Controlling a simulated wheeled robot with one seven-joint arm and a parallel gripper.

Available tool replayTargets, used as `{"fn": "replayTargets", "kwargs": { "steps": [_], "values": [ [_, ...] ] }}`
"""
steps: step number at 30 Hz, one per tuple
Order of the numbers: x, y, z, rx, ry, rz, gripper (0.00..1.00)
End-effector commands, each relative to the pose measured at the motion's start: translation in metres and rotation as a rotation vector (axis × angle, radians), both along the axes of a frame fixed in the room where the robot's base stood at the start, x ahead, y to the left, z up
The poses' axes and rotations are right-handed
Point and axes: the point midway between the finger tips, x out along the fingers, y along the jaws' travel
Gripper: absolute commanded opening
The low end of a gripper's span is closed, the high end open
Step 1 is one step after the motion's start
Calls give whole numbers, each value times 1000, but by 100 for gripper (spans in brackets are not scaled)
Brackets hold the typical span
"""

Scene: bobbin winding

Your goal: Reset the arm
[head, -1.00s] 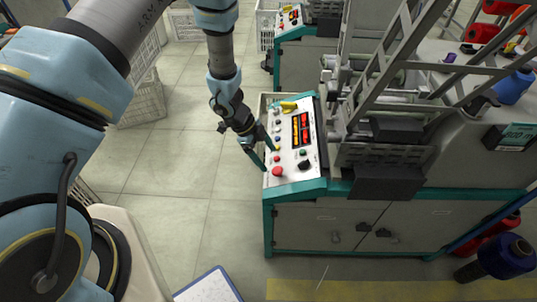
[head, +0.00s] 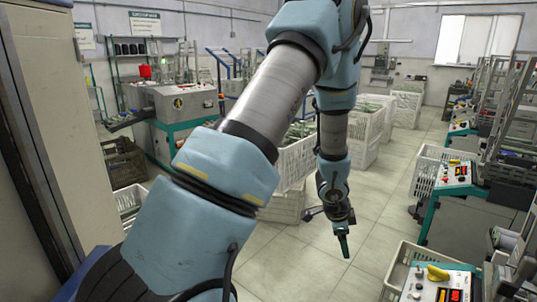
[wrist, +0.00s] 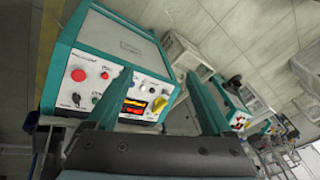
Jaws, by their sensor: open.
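My gripper (head: 343,242) hangs from my blue and grey arm near the middle of the head view, over the tiled floor and apart from the machines. In the wrist view its two teal fingers (wrist: 158,105) are spread apart with nothing between them. Behind the fingers in the wrist view is a machine control panel (wrist: 118,85) with a red button (wrist: 79,75), a yellow switch (wrist: 159,104) and a lit display. I see no contact between the fingers and the panel.
White crates (head: 297,160) stand behind my arm, some close to it. Teal-trimmed winding machines (head: 455,200) line the right side, with a control panel (head: 432,283) at lower right. Another machine (head: 182,105) stands at left. Tiled floor (head: 300,265) is open around my gripper.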

Motion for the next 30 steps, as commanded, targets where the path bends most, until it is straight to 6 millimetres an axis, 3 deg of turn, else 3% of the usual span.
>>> {"fn": "replayTargets", "kwargs": {
  "steps": [1,3,6,9,13,16,21,30],
  "values": [
    [16,30,23,2,-10,139,85],
    [27,73,48,13,-7,337,85],
    [28,138,83,21,19,628,85],
    [10,197,111,19,71,913,85],
    [-30,251,138,0,165,1233,85],
    [-60,273,151,-22,239,1413,85],
    [-89,287,161,-52,318,1573,85],
    [-94,287,162,-57,334,1596,85]
  ]
}}
